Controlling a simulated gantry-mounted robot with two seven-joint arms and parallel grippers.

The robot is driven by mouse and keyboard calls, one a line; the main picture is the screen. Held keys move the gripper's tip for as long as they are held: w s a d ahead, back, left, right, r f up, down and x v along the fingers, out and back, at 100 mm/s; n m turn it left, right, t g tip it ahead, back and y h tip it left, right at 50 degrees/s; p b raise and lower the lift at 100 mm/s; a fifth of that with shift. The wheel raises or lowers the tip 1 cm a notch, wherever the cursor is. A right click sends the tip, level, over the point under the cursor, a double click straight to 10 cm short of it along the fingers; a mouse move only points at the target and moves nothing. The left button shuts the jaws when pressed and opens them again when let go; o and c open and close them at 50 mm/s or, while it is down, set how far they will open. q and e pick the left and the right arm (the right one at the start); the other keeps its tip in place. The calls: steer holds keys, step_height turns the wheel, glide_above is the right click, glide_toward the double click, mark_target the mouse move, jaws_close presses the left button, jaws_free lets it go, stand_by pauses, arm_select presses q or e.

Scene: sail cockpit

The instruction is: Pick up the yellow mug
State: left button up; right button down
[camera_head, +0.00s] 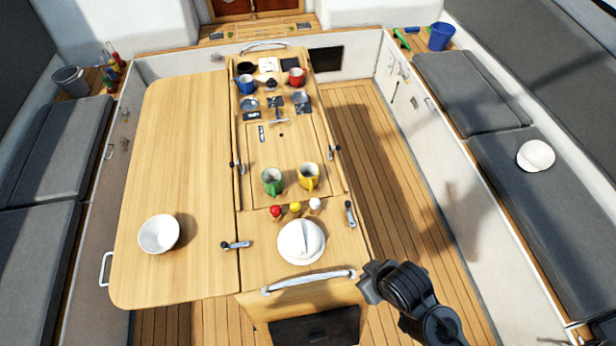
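The yellow mug (309,176) stands upright on the middle section of the wooden cockpit table, just right of a green mug (271,181). Its opening faces up and nothing touches it from my side. My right gripper (368,284) is at the lower right, beside the near end of the table and by the metal rail. It is well nearer to me than the mug and apart from it. Its fingers are small and dark here, so I cannot tell whether they are open. My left gripper is not in view.
Small red, yellow and white-topped pieces (295,209) and a white cap (301,241) lie nearer than the mugs. A white bowl (159,234) sits on the left leaf. Blue (246,85) and red (296,77) mugs stand farther back. A metal rail (309,281) edges the near end.

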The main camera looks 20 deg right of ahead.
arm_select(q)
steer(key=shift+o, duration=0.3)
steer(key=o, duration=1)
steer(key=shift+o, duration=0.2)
